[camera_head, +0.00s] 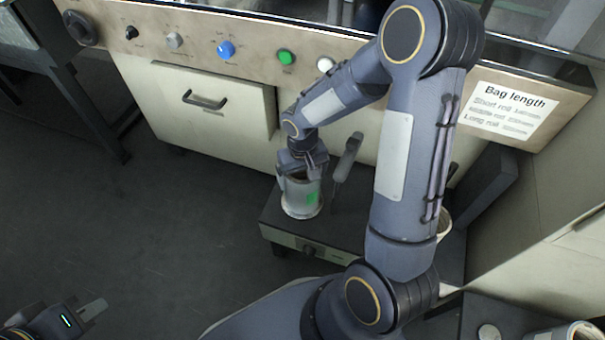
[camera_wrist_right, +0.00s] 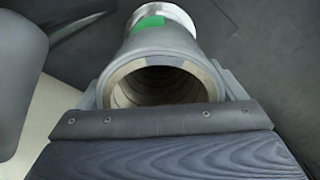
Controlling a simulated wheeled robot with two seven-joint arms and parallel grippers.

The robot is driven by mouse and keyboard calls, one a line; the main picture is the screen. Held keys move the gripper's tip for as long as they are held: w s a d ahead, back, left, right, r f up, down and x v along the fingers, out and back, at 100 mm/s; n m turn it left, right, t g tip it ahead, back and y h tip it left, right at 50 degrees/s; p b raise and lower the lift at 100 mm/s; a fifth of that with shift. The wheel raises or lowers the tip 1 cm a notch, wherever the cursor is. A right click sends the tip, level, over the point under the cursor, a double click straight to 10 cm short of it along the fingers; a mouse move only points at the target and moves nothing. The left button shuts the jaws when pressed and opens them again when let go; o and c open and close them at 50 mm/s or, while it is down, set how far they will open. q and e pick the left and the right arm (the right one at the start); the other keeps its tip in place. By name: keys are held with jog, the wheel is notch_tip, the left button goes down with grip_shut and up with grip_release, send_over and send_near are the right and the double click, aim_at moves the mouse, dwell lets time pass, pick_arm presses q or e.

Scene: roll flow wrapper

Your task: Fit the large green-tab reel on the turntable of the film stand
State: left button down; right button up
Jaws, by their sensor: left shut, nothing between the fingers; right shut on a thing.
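The large green-tab reel (camera_head: 299,192) is a grey roll with a green patch on its side, held upright over the left part of the dark film stand (camera_head: 350,222). My right gripper (camera_head: 303,168) is shut on its upper end. In the right wrist view the reel (camera_wrist_right: 160,50) shows its hollow bore between the fingers, with the green tab and a pale rim at its far end. The turntable is hidden under the reel, and I cannot tell whether they touch. My left gripper (camera_head: 88,312) is shut and empty at the lower left, far from the stand.
A grey upright lever (camera_head: 348,155) stands on the film stand close right of the reel. A pale round thing (camera_head: 443,222) shows partly behind my right arm. Another reel (camera_head: 578,332) is at the lower right corner. The machine's control panel (camera_head: 255,52) runs behind. Left floor is clear.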

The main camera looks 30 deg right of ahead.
jog(key=o, duration=1)
jog(key=shift+o, duration=0.2)
notch_tip(320, 180, up, 8)
jog(key=p, duration=0.3)
jog(key=s+a+r+t+y, duration=0.2)
jog(key=s+r+t, duration=0.1)
jog(key=s+r, duration=0.45)
jog(key=s+a+r+t+y, duration=0.2)
jog(key=s+r+t, duration=0.1)
jog(key=s+r, duration=0.5)
notch_tip(320, 180, up, 28)
jog(key=s+p, duration=0.1)
jog(key=p, duration=2.8)
jog(key=shift+s+f, duration=0.15)
jog(key=shift+s, duration=0.05)
